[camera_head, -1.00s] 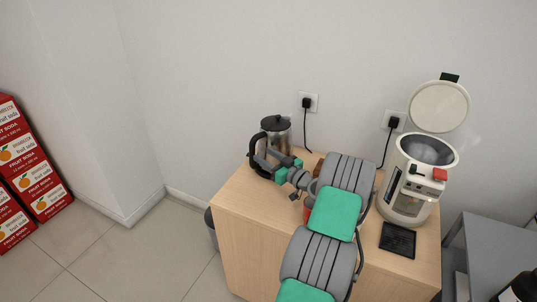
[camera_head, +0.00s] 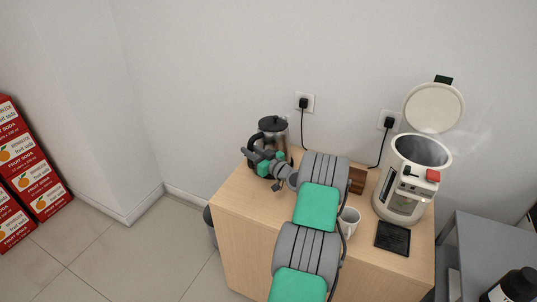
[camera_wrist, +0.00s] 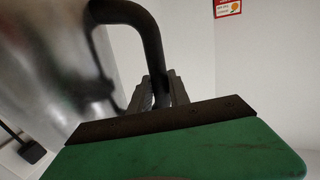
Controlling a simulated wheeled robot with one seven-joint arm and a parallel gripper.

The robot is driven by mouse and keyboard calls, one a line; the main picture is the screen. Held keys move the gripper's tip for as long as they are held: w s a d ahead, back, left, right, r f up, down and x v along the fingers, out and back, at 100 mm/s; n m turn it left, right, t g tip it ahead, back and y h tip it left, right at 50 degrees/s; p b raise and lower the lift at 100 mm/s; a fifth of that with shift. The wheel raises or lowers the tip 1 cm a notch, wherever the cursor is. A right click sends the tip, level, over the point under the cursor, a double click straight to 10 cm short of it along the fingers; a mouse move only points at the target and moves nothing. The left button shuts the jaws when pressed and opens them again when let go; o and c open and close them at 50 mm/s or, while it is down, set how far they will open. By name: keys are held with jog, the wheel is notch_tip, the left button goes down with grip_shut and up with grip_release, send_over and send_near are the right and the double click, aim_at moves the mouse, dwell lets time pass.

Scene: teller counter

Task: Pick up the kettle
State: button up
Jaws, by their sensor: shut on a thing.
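The kettle (camera_head: 273,125) is a silver body with a black lid and a black handle. It stands upright at the back left of the wooden cabinet top. My gripper (camera_head: 257,160) is at the kettle's left front side, at its handle. In the wrist view the black handle (camera_wrist: 148,40) curves down between the fingers of my gripper (camera_wrist: 160,92), which are shut on it. The shiny kettle body (camera_wrist: 50,60) fills the left of that view. My gripper and arm hide the kettle's lower front in the head view.
A cream-coloured machine (camera_head: 410,180) with its lid open and steam rising stands on the right of the wooden cabinet (camera_head: 240,230). A white mug (camera_head: 349,220) and a brown wooden box (camera_head: 357,180) stand beside my arm. A black drip tray (camera_head: 393,238) lies at the front right.

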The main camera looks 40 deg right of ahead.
grip_shut()
dwell(0.8)
jog(key=shift+w+d+r, duration=0.1)
jog(key=shift+r, duration=0.15)
